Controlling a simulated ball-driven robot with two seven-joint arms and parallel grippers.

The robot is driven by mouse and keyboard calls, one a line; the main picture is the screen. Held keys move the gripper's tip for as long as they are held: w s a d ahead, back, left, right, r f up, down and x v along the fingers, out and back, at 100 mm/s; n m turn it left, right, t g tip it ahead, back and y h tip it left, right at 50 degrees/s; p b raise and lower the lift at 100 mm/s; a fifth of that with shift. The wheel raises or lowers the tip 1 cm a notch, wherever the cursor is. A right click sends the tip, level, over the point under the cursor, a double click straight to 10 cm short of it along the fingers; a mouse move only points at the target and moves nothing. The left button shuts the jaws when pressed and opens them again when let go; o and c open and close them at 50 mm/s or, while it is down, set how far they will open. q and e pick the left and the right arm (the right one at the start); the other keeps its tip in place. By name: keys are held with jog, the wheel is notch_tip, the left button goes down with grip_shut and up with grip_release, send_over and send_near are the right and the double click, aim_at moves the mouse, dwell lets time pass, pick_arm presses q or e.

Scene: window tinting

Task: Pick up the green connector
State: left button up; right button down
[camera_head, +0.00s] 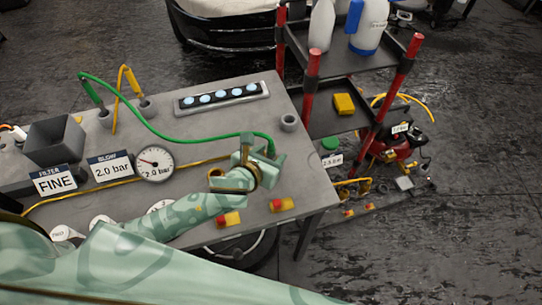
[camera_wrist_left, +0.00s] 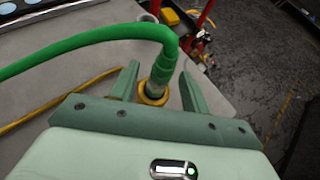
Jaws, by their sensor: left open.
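The green hose (camera_head: 168,133) runs across the grey workbench and bends down at its right end into my left gripper (camera_head: 262,164). In the left wrist view, the green connector (camera_wrist_left: 160,72) at this hose end points down, with a brass ring (camera_wrist_left: 153,94) at its lower end. It sits between the two fingers of my left gripper (camera_wrist_left: 160,82), which are open with gaps on both sides. The gripper partly hides the connector in the head view. My right gripper is not in view.
A yellow hose (camera_head: 118,108) lies on the bench (camera_head: 225,135). A round gauge (camera_head: 154,163), label plates and a grey cup (camera_head: 289,122) stand there. Red-and-yellow parts (camera_head: 283,204) lie near the front edge. A shelf rack with red posts (camera_head: 312,82) stands at the right.

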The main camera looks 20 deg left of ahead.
aim_at(274, 151)
pick_arm(q)
jog(key=x, duration=0.3)
grip_shut()
